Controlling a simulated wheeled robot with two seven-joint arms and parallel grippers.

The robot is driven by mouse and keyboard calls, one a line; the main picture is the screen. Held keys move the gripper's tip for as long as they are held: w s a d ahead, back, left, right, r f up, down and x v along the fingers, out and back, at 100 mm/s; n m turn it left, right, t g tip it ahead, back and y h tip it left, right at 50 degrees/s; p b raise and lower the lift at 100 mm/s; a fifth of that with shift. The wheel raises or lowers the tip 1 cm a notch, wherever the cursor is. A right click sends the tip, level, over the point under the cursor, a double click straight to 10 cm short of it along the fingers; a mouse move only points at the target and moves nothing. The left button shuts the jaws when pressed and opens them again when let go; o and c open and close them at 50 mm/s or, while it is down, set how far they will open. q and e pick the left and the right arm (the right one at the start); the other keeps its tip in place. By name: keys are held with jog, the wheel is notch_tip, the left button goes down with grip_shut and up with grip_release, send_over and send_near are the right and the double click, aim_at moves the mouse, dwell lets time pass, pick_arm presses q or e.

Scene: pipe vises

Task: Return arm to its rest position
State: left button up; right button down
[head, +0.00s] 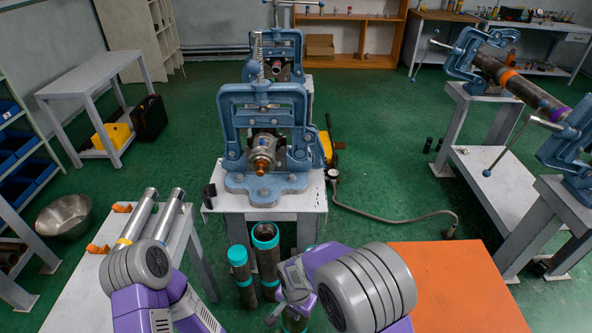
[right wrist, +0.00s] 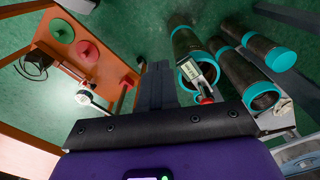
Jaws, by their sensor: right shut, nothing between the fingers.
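My right arm (head: 365,288) reaches in from the bottom of the head view, bent inward. Its gripper (head: 274,317) is low in front of the central vise bench, beside teal-rimmed pipes. In the right wrist view my right gripper (right wrist: 156,85) has its dark fingers together, with nothing held. My left arm (head: 138,268) shows at the lower left, over the near end of a white table. Its gripper does not show.
Blue pipe vises (head: 265,140) stand on the central bench, one holding a metal fitting (head: 264,153). Teal-rimmed pipes (head: 239,272) stand below it. An orange tabletop (head: 455,285) is at the lower right. A small device with a display (right wrist: 199,70) appears near the right fingers.

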pick_arm(q)
jog(key=shift+s, duration=0.15)
pick_arm(e)
jog(key=s+d+f+n+y, duration=0.1)
jog(key=s+d+f+y, duration=0.1)
jog(key=s+d+f, duration=0.3)
jog(key=s+d+f+n+y, duration=0.2)
jog(key=s+d+f, duration=0.2)
jog(key=f, duration=0.5)
jog(key=s, duration=0.2)
jog(key=shift+s+d+f+t, duration=0.2)
jog(key=shift+s+d+t, duration=0.1)
jog(key=shift+s+d, duration=0.05)
